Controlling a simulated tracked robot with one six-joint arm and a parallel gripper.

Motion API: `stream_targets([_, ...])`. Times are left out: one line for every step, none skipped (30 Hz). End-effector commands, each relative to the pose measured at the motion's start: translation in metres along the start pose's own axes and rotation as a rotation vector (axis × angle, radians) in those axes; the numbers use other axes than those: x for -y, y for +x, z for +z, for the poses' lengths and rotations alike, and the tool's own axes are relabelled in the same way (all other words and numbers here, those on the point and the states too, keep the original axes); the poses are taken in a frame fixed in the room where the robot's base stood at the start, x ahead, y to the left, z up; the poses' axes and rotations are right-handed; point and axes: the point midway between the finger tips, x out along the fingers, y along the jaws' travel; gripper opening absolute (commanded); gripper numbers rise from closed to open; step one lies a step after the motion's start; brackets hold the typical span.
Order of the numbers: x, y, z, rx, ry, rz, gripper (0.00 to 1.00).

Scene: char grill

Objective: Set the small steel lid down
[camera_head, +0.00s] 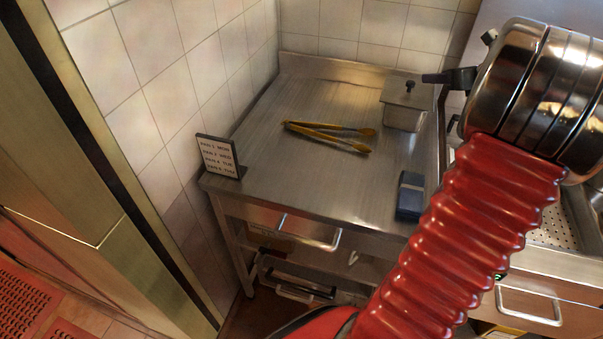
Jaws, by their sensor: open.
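The small steel lid (397,94) has a dark knob and lies on top of a small steel pan (403,119) at the back right of the steel table. It looks level; whether it is fully seated on the rim is too small to tell. My gripper (432,78) is open, its dark fingers just right of the knob and pointing left. They appear apart from the knob, with nothing seen between them. My wrist and red arm sleeve hide the table's right side.
Yellow tongs (325,136) lie mid-table on the steel table (300,185). A dark blue folded item (410,196) lies near the front right. A small sign (218,156) stands at the left front corner. Tiled walls close the left and back.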

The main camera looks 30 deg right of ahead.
Motion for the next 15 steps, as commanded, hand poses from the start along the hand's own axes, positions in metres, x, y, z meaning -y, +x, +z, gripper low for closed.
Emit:
stream_targets([-0.01, 0.002, 0.003, -0.005, -0.026, 0.012, 0.41])
stream_targets([-0.017, 0.003, 0.004, -0.01, -0.046, 0.02, 0.41])
stream_targets([-0.028, 0.004, 0.007, -0.018, -0.082, 0.034, 0.41])
stream_targets([-0.038, 0.006, 0.01, -0.024, -0.113, 0.046, 0.41])
stream_targets([-0.049, 0.007, 0.011, -0.032, -0.147, 0.06, 0.41])
stream_targets([-0.065, 0.008, 0.014, -0.042, -0.2, 0.08, 0.41])
stream_targets([-0.078, 0.009, 0.016, -0.05, -0.241, 0.096, 0.41])
stream_targets([-0.092, 0.01, 0.017, -0.058, -0.286, 0.114, 0.41])
stream_targets([-0.11, 0.011, 0.019, -0.069, -0.348, 0.138, 0.41])
stream_targets([-0.123, 0.011, 0.02, -0.076, -0.392, 0.155, 0.41])
stream_targets([-0.137, 0.011, 0.021, -0.083, -0.439, 0.173, 0.41])
stream_targets([-0.154, 0.01, 0.021, -0.091, -0.501, 0.196, 0.41])
stream_targets([-0.167, 0.009, 0.021, -0.096, -0.546, 0.213, 0.41])
stream_targets([-0.18, 0.008, 0.021, -0.101, -0.592, 0.231, 0.41])
stream_targets([-0.196, 0.006, 0.021, -0.107, -0.654, 0.254, 0.41])
